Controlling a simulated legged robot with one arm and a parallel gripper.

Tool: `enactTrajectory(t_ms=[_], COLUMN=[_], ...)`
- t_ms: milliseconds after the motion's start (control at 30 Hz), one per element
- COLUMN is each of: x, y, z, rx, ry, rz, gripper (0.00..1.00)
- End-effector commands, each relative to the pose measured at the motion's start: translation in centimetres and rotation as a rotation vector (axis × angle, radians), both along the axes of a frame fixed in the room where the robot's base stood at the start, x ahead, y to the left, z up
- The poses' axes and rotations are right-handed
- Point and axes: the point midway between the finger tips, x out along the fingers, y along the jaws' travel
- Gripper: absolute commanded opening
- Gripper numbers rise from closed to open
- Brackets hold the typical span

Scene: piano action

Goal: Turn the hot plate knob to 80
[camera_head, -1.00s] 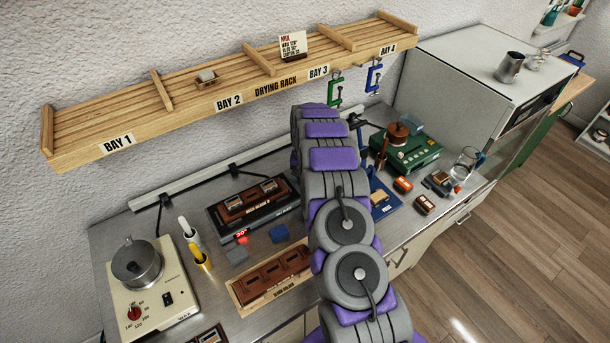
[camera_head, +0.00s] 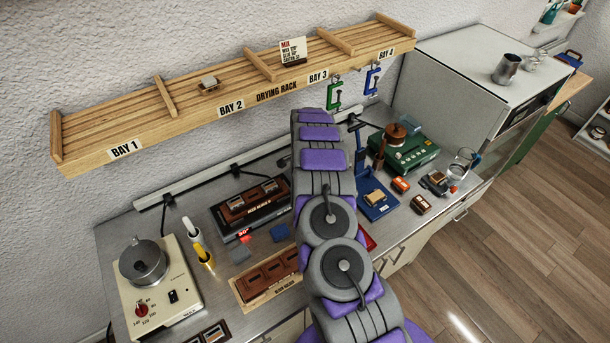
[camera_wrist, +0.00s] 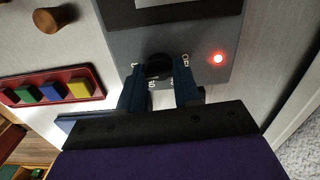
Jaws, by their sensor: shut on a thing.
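In the wrist view, a black round knob (camera_wrist: 157,64) sits on the grey front of the hot plate (camera_wrist: 212,82). A red light (camera_wrist: 218,58) glows to the right of the knob. Small white dial marks show around the knob, too small and partly covered to read surely. My gripper (camera_wrist: 158,72) has one dark finger on each side of the knob and is shut on it. The knob's pointer cannot be made out. In the head view, my own arm hides the gripper and this hot plate.
A red tray (camera_wrist: 12,98) with several coloured blocks lies left of the hot plate, near a brown wooden piece (camera_wrist: 47,20). In the head view, a cream wax heater (camera_head: 190,295) stands at left, below the drying rack (camera_head: 200,105). A green unit (camera_head: 412,155) stands right of my arm.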

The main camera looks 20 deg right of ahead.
Motion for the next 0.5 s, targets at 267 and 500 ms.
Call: enactTrajectory(t_ms=[267,500], x=[0.45,0.44], y=[0.03,0.04], z=[0.41,0.38], rx=[-0.001,-0.001], ry=[-0.014,-0.014], rz=[-0.064,-0.072], gripper=[0.02,0.02])
